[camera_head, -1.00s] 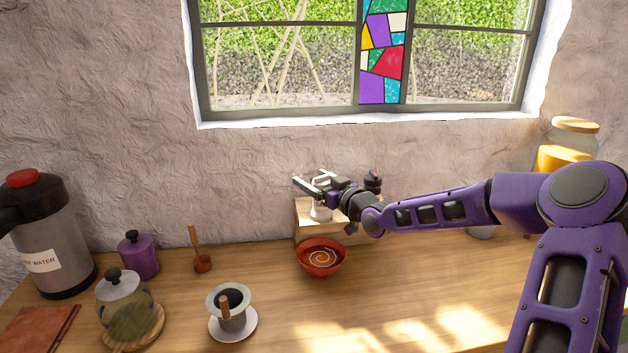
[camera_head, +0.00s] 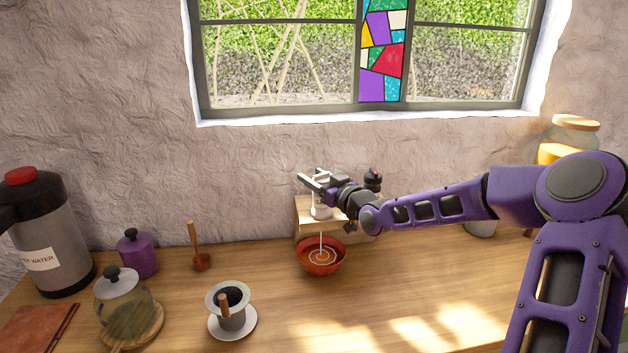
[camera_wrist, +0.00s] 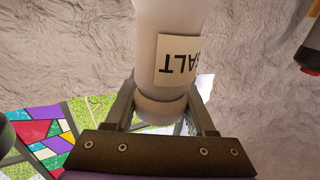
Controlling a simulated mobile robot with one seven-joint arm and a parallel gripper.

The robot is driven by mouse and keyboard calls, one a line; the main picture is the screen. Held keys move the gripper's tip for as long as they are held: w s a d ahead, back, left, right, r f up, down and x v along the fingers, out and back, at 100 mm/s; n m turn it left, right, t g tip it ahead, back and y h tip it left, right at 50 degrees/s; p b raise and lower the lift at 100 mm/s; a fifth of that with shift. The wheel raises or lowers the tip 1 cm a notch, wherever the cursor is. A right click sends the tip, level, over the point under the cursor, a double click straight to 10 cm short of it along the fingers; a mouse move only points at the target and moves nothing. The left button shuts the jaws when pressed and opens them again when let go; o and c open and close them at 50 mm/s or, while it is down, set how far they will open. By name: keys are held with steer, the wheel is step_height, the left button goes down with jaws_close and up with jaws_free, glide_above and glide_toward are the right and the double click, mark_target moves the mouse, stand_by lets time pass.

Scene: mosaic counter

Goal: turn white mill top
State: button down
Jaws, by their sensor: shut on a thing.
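The white mill (camera_head: 320,211) stands upright at the wooden stand in the head view. In the wrist view its body (camera_wrist: 172,28) carries a SALT label, which reads upside down. My gripper (camera_head: 314,182) is at the mill's top. In the wrist view the fingers of my gripper (camera_wrist: 160,108) lie on both sides of the rounded white mill top (camera_wrist: 160,110), shut on it. A thin white stream (camera_head: 321,240) runs down from the mill to the red bowl (camera_head: 335,266) below, which has a pale swirl in it.
The wooden stand (camera_head: 304,216) also bears a dark mill (camera_head: 373,178), close to my wrist. Left are a drip cup (camera_head: 230,310), a scoop (camera_head: 201,262), a purple jar (camera_head: 138,256), a lidded pot (camera_head: 120,300) and a flask (camera_head: 55,245). The front middle counter is clear.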

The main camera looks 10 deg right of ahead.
mark_target(328, 177)
steer(key=shift+f+b, duration=0.15)
steer(key=shift+b, duration=0.25)
